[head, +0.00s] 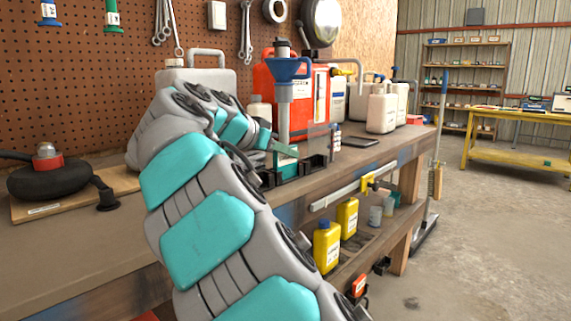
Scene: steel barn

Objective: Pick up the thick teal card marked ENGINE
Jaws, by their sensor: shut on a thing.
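My gripper (284,151) is at the far end of my arm, low over the workbench (110,235) near its front edge. It is shut on a small teal card (286,168), which shows just below the fingers. The card stands at a black holder (315,165) on the bench. Whether its lower edge is still inside the holder or clear of it is too small to tell. The ENGINE marking cannot be read from here. My arm hides part of the bench to the left of the gripper.
A blue funnel (289,69) and a red canister (318,95) stand close behind the gripper. White jugs (382,111) and a dark flat tablet (357,141) lie to the right. Yellow bottles (327,246) stand on the lower shelf.

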